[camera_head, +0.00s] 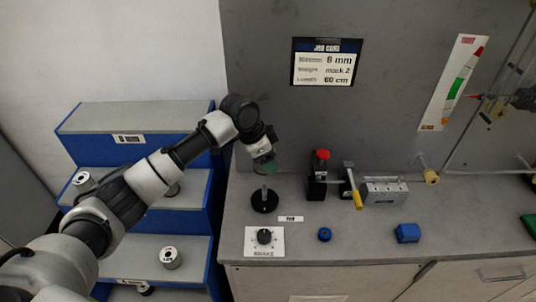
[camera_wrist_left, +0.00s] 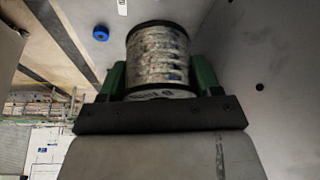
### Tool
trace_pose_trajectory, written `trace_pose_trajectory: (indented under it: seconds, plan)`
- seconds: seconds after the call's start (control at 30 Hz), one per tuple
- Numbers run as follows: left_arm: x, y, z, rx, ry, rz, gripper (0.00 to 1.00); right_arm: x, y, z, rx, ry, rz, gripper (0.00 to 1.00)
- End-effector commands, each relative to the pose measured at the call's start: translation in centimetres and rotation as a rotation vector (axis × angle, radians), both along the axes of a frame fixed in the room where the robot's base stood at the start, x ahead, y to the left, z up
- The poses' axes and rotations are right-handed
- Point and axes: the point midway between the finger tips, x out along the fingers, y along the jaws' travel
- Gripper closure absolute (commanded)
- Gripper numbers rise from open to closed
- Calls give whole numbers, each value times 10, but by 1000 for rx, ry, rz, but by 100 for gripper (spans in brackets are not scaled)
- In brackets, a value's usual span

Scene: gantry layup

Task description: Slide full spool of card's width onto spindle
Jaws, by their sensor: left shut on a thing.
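My left gripper (camera_head: 265,164), with green fingers, hangs just above the spindle (camera_head: 264,198), a black round base with a short upright pin on the grey bench. In the left wrist view the gripper (camera_wrist_left: 160,80) is shut on a spool (camera_wrist_left: 158,55) wound with greyish, speckled material, with a pale printed end flange. In the head view the gripper hides most or all of the held spool. It appears apart from the spindle. The job card (camera_head: 325,62) on the back panel seems to read 6 mm, mark 2, 60 cm; its small print is blurred. My right gripper is not in view.
A blue stepped rack (camera_head: 212,190) at left holds several spools, one at the lower step (camera_head: 170,257). The bench carries a dial plate (camera_head: 264,240), a red-topped black device (camera_head: 320,175), a yellow-handled lever (camera_head: 354,190), a metal block (camera_head: 385,191) and a blue block (camera_head: 407,233).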

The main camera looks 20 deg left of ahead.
Motion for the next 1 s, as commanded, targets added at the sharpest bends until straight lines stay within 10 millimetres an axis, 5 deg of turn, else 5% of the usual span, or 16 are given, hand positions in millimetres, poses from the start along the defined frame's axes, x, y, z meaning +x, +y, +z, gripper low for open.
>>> trace_pose_trajectory:
  seconds: [0.43, 1.0]
  plan:
    - [0, 0, 6, -4, -1, 2, 73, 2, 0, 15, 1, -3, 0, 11]
    - [0, 0, -51, -4, -3, 3, 73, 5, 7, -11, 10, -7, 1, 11]
